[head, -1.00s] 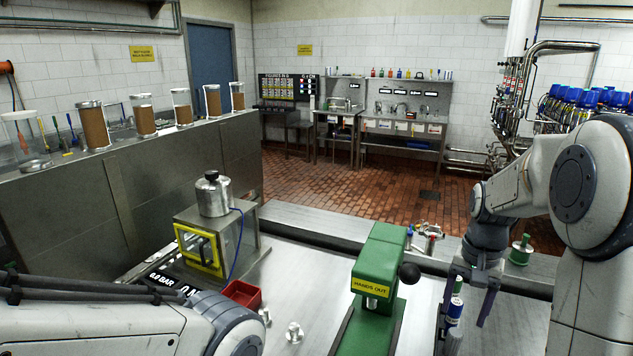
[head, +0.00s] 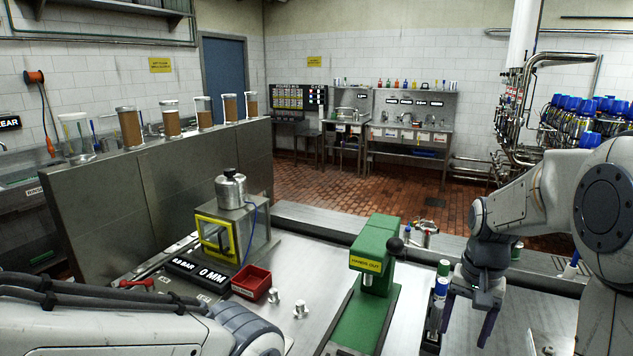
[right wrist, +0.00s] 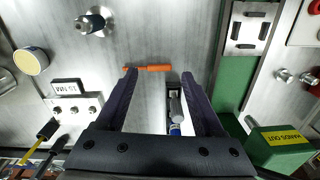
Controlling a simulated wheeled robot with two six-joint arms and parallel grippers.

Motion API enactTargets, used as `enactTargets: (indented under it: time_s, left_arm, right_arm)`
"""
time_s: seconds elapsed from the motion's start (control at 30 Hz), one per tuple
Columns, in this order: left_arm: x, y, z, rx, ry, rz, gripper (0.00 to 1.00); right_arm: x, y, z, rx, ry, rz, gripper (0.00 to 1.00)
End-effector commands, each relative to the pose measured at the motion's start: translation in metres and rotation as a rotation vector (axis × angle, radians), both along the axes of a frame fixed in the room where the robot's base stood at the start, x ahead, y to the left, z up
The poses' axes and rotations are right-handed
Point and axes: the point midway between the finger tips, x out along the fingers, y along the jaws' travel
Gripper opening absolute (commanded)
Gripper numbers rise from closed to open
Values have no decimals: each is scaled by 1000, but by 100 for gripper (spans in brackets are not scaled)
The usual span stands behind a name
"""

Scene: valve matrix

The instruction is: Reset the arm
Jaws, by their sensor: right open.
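My right gripper (head: 466,330) hangs fingers-down over the steel bench, right of the green press (head: 372,290). Its two dark fingers are apart, and they also show spread in the right wrist view (right wrist: 158,75). A blue and white bottle-like item with a green cap (head: 438,303) stands close to the left finger in the head view. In the right wrist view, a small grey and blue item (right wrist: 175,112) shows between the fingers, nearer the right one; I cannot tell if it touches. My left arm crosses the lower left of the head view; its gripper is out of frame.
An orange rod (right wrist: 148,68) lies just beyond the fingertips. A red bin (head: 251,283), small metal parts (head: 301,309) and a yellow-framed chamber (head: 218,238) are left of the press. Bare bench lies between the press and these parts.

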Motion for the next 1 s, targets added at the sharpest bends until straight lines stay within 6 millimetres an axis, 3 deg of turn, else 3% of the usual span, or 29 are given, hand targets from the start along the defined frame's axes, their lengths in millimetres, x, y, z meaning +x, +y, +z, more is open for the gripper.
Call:
enactTargets:
  time_s: [0.17,0.37,0.57,0.7,0.83,1.0]
  left_arm:
    - [0,0,0,-1,-1,0,79]
    - [0,0,0,-1,-1,0,79]
    - [0,0,0,-1,-1,0,79]
    - [0,0,0,-1,-1,0,79]
    - [0,0,0,-1,-1,0,79]
    - [0,0,0,-1,-1,0,79]
  right_arm:
    - [-7,41,4,5,-9,126,70]
    - [-31,96,8,15,-20,321,70]
    - [-84,164,9,33,-34,620,70]
    - [-144,205,4,51,-46,900,70]
    - [-186,221,-2,66,-52,1090,70]
    - [-211,224,-6,74,-56,1200,70]
